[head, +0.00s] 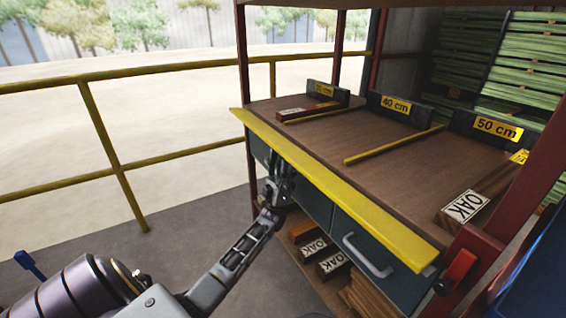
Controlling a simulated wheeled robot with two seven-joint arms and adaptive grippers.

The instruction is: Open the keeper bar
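A long yellow bar (335,187), which looks like the keeper bar, runs along the front edge of the brown wooden shelf (395,165). A red handle or latch piece (459,268) sits near its right end by the red post. My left gripper (279,182) is just below the bar's left half, in front of the grey drawer fronts. Its dark fingers are in shadow, so I cannot tell whether they are open or touch anything. My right gripper is not in view.
Blocks marked OAK (466,205) lie on the shelf, with yellow divider strips (395,144) and length signs (394,105). A grey drawer (375,262) with a handle is under the bar. More OAK blocks (331,262) lie below. A yellow railing (110,150) stands left.

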